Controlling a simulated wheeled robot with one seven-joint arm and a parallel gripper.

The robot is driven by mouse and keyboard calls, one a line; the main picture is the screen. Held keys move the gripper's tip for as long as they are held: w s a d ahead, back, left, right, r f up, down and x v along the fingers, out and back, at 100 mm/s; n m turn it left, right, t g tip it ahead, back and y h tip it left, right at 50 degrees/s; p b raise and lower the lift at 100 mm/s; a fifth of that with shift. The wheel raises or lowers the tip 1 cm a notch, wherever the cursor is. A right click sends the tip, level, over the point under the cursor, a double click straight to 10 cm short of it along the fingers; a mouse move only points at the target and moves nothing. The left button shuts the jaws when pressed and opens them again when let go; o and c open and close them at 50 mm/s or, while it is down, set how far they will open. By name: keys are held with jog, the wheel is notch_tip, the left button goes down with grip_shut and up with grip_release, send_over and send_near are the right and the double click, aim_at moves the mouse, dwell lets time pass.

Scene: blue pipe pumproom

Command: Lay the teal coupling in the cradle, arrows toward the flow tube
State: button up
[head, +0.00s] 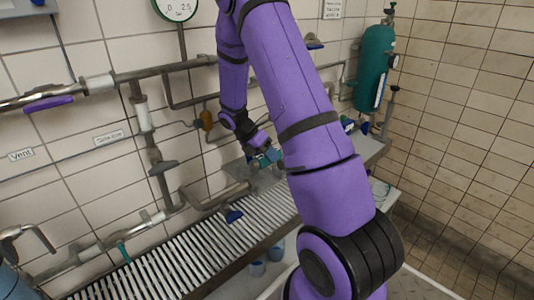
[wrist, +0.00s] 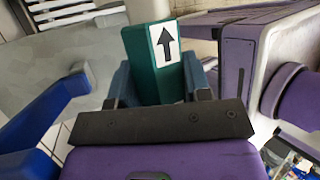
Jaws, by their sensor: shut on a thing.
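The teal coupling (wrist: 139,62) is in my gripper (wrist: 160,82), between its two blue-grey fingers in the wrist view. A white label with a black arrow is on its upper face, and the arrow points up in the picture, away from my wrist. In the head view the coupling (head: 270,158) is small and partly hidden by my gripper (head: 259,152), above a grey plate (head: 262,178) behind the rollers. I cannot single out the cradle or the flow tube in either view; my arm covers part of the bench.
A blue lever handle (wrist: 45,110) is left of my gripper in the wrist view. In the head view, wall pipes (head: 165,68) run along the left, and a slatted roller bench (head: 165,262) lies below. Blue cups (head: 258,268) stand under its front edge. A green cylinder (head: 374,60) stands at the back.

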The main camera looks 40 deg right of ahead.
jog(key=shift+s+a+f, duration=0.1)
jog(key=shift+a+f, duration=0.05)
jog(key=shift+f, duration=0.55)
jog(key=shift+a+f, duration=0.15)
jog(key=shift+f, duration=0.5)
jog(key=shift+w+d+f, duration=0.15)
jog(key=shift+w+f, duration=0.7)
jog(key=shift+f, duration=0.1)
jog(key=shift+s, duration=0.25)
jog(key=shift+s+f, duration=0.1)
jog(key=shift+f, duration=1.05)
jog(key=shift+s, duration=0.1)
jog(key=o, duration=1.2)
